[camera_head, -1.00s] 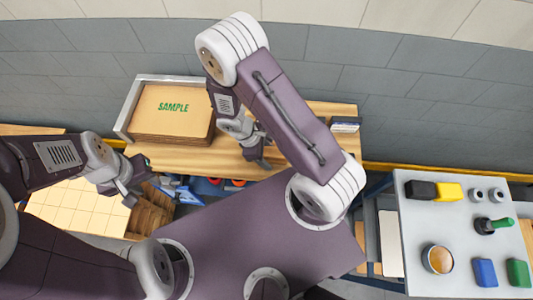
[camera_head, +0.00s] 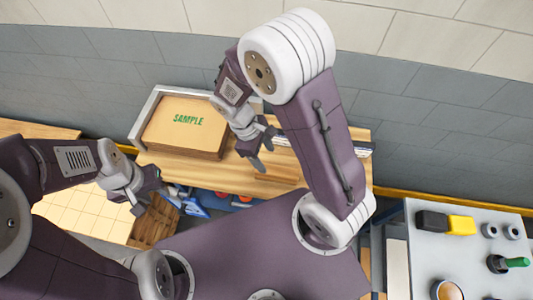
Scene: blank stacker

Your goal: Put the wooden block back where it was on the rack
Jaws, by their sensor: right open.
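I cannot make out a separate wooden block or a rack for certain. A tan stack marked SAMPLE (camera_head: 188,125) sits against a metal corner guide (camera_head: 141,117) on the wooden table (camera_head: 235,178). My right gripper (camera_head: 262,154) is open over the table, to the right of the stack and apart from it. No object shows between its fingers. My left gripper (camera_head: 148,192) is left of the table's front edge, above a brown wooden structure (camera_head: 157,225). Its jaw opening is too small and angled to read.
Cream square tiles (camera_head: 85,213) lie at lower left. A grey-topped cart (camera_head: 430,255) at right carries a black and yellow item (camera_head: 446,223), rings, a green-handled tool (camera_head: 508,263) and a cup (camera_head: 447,290). My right arm hides part of the table's right end.

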